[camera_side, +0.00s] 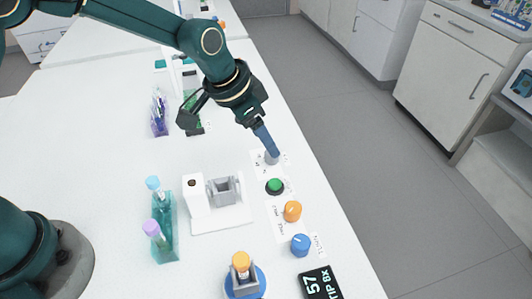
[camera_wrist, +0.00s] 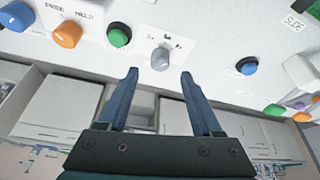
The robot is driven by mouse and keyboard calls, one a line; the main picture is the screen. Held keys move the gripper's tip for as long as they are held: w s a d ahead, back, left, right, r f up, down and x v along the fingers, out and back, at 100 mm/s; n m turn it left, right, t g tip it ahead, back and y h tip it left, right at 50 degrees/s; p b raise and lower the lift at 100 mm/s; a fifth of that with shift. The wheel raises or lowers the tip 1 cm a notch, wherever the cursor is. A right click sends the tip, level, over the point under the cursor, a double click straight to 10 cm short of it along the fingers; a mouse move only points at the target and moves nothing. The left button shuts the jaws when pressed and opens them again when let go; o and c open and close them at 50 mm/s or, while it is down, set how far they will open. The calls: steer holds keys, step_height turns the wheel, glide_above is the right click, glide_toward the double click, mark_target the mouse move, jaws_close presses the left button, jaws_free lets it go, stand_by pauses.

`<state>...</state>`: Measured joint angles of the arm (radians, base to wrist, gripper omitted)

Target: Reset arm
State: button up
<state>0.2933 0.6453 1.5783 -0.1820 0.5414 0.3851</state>
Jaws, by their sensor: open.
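My gripper (camera_side: 274,155) is open, its blue fingers pointing down at the row of controls along the right edge of the white table. In the wrist view my gripper (camera_wrist: 160,76) shows two spread fingers with nothing between them. A grey knob (camera_wrist: 161,59) lies just beyond the fingertips, roughly centred between them. In the side view the grey knob (camera_side: 270,160) is right by the fingertips. I cannot tell whether they touch it. A green button (camera_side: 275,186), an orange knob (camera_side: 292,211) and a blue knob (camera_side: 301,245) follow in line.
A white device with a grey holder (camera_side: 223,190) stands left of the controls. A teal rack (camera_side: 166,240) holds tubes with blue and purple caps. An orange-capped tube (camera_side: 241,264) sits on a blue round base. A black display (camera_side: 320,284) is at the front.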

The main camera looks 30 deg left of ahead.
steer(key=shift+s+a+r, duration=0.15)
steer(key=shift+s+r, duration=0.05)
steer(key=shift+r, duration=0.25)
